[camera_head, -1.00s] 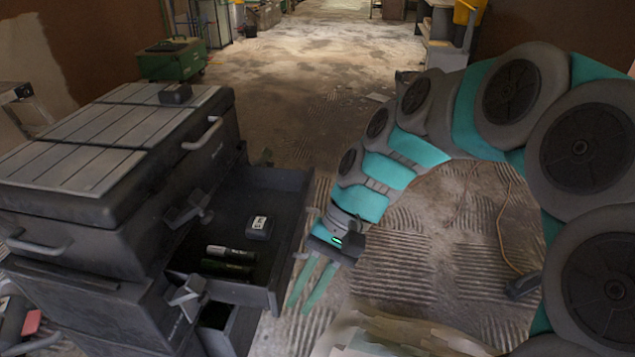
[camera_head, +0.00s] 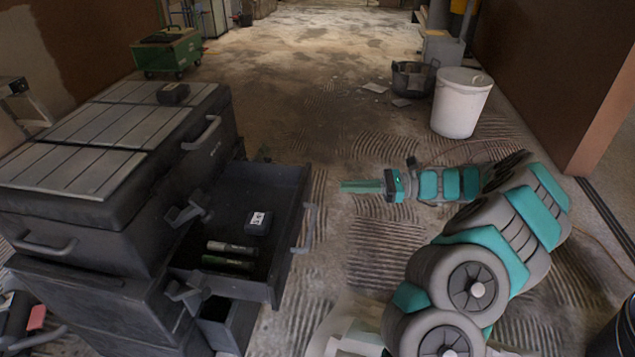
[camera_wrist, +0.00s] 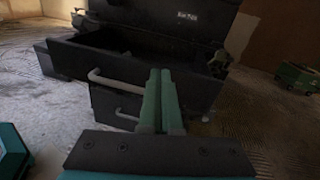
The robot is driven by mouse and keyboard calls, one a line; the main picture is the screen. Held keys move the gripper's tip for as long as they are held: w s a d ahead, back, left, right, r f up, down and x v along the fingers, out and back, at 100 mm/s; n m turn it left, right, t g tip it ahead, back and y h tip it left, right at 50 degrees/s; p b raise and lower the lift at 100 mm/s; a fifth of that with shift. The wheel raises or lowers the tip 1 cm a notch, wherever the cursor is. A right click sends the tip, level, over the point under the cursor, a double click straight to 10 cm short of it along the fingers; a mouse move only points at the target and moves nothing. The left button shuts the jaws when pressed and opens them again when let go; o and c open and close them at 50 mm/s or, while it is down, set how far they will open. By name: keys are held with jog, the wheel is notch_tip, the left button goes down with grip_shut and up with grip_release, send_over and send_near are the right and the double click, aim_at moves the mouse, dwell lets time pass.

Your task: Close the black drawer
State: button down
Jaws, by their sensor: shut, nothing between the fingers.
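The black drawer (camera_head: 283,283) is pulled out of the dark tool chest (camera_head: 128,225), on its right side in the head view.
A lower drawer (camera_head: 228,325) is also partly open below. A white bucket (camera_head: 460,103) and a black bucket (camera_head: 411,80) stand behind my arm. A green wheeled box (camera_head: 166,53) is at the back left.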

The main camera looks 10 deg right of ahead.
aim_at(306, 184)
jog(key=w+d+f+m+t, duration=0.1)
jog(key=d+f+m+t, duration=0.2)
jog(key=d, duration=0.3)
jog(key=x, duration=0.9)
jog(key=f+x, duration=0.1)
jog(key=x, duration=0.4)
jog(key=shift+w+a, duration=0.1)
jog(key=shift+r, duration=0.1)
jog(key=shift+a, duration=0.1)
jog(key=x, duration=0.6)
jog(key=b+x, duration=0.1)
jog(key=x, duration=1.1)
jog(key=shift+a+f+b, duration=0.25)
jog(key=shift+f+b, duration=0.1)
